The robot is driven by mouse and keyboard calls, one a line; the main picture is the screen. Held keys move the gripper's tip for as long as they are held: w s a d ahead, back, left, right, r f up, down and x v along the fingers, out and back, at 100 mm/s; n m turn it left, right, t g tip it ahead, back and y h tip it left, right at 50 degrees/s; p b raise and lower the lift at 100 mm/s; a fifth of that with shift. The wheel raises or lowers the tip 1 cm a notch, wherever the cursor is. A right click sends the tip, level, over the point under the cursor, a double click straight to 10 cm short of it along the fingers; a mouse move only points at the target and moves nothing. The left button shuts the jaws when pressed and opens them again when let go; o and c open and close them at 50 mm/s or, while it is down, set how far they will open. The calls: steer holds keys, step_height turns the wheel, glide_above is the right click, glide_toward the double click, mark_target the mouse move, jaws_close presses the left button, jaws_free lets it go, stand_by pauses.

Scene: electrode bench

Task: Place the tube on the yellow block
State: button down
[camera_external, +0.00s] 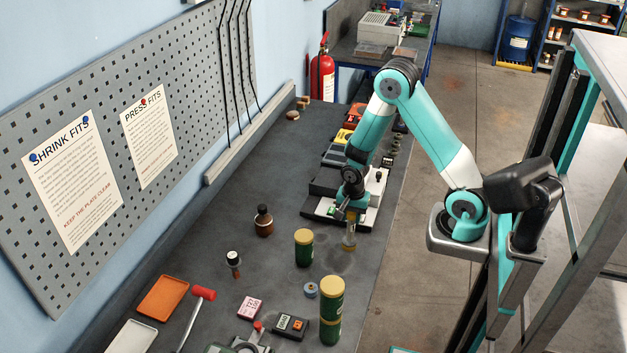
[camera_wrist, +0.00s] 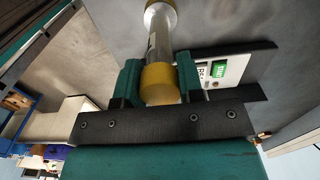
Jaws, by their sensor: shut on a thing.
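My gripper (camera_external: 347,211) is shut on a clear tube (camera_external: 350,231) with yellow end caps. The tube hangs upright below the jaws, in front of a dark low unit; whether its lower end touches the bench, I cannot tell. In the wrist view my gripper's (camera_wrist: 160,80) green fingers sit on both sides of the tube (camera_wrist: 159,36), around its near yellow cap. A yellow block-like thing (camera_external: 343,136) lies farther back on the bench, in a row behind the dark unit; its top is small and partly unclear. It does not show in the wrist view.
The dark unit (camera_external: 322,211) stands beside my gripper. Green jars with yellow lids (camera_external: 304,248) (camera_external: 331,312) and a brown bottle (camera_external: 263,222) stand nearer. A red-headed hammer (camera_external: 202,294), orange tray (camera_external: 163,297) and small devices lie in front. Bench between bottle and unit is clear.

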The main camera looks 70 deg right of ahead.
steer(key=shift+f, duration=0.1)
steer(key=c, duration=1.2)
jaws_free()
steer(key=shift+f, duration=0.1)
steer(key=o, duration=0.4)
steer(key=shift+o, duration=0.2)
step_height(320, 180, up, 12)
steer(key=b, duration=0.2)
steer(key=s+a+r+n+y, duration=0.1)
steer(key=s+a+r+n, duration=0.2)
steer(key=s+a+n, duration=0.2)
steer(key=s+a+r+n+y, duration=0.1)
steer(key=s+a+r+n, duration=0.2)
steer(key=s+a+n, duration=0.2)
steer(key=s+a+r+n+y, duration=0.2)
steer(key=s+a+n, duration=0.3)
steer(key=a+n, duration=0.5)
steer(key=r+n, duration=0.1)
steer(key=n, duration=0.4)
steer(key=shift+a+r, duration=0.25)
steer(key=shift+a, duration=0.05)
